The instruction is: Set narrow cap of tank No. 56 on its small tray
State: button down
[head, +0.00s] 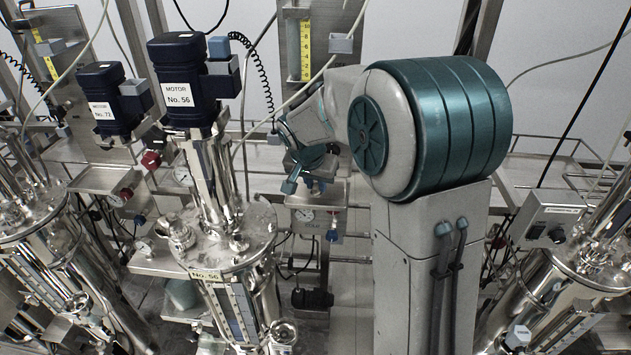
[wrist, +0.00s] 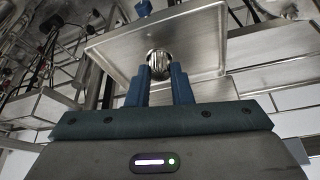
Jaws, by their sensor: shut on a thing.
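In the head view my gripper is right of the tank, and the cap cannot be made out.
Another steel tank (head: 580,275) and a control box (head: 548,215) are at right. Steel frames, cables and a gauge panel (head: 318,198) crowd the space around my gripper.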

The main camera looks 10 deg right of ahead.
jog(key=shift+f+b, duration=0.7)
jog(key=shift+b, duration=0.15)
jog(key=c, duration=1.2)
grip_release()
jog(key=shift+r, duration=0.1)
jog(key=p+v, duration=0.2)
jog(key=v, duration=0.5)
jog(key=shift+p, duration=0.35)
